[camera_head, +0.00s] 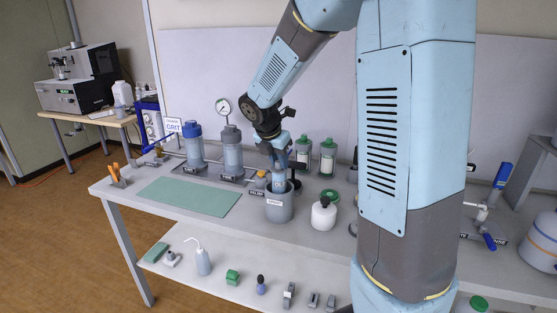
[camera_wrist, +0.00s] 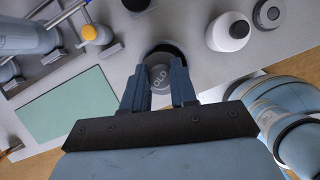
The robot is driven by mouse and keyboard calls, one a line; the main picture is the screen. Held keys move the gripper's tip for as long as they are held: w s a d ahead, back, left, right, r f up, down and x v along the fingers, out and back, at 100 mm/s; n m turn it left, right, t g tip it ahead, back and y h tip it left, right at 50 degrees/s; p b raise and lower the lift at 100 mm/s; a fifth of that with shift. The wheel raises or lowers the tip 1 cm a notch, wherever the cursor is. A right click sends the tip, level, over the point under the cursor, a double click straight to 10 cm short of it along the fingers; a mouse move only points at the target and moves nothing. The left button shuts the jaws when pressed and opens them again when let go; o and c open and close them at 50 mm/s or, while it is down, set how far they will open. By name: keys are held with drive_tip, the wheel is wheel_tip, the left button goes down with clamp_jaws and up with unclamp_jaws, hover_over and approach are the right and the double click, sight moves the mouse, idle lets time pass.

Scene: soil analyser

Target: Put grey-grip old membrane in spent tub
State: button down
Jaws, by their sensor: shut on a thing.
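The grey spent tub (camera_head: 279,210) stands on the bench near the front edge, with a white label on its side. My gripper (camera_head: 279,182) points down at the tub's mouth. In the wrist view, a grey disc marked OLD, the old membrane (camera_wrist: 160,78), sits between my two fingertips (camera_wrist: 159,92), and the gripper is shut on it. The dark inside of the tub (camera_wrist: 168,48) shows behind the disc. The head view hides the membrane behind the fingers and rim, so its exact depth in the tub cannot be told.
A white bottle with a black cap (camera_head: 323,214) stands right of the tub. A green mat (camera_head: 190,196) lies to the left. Blue-capped (camera_head: 194,145) and grey-capped (camera_head: 231,150) housings and green-capped jars (camera_head: 328,155) stand behind. My arm hides part of the bench.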

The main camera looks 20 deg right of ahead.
drive_tip(key=c, duration=0.8)
unclamp_jaws()
drive_tip(key=v, duration=1.3)
drive_tip(key=s+d+m+t+y, duration=0.1)
drive_tip(key=s+d+m, duration=0.1)
drive_tip(key=s+m, duration=1)
drive_tip(key=s+d+m+t+y, duration=0.1)
drive_tip(key=s+d+m+y, duration=0.1)
drive_tip(key=s+m, duration=1.1)
drive_tip(key=shift+m+t+y, duration=0.3)
drive_tip(key=shift+m+t, duration=0.1)
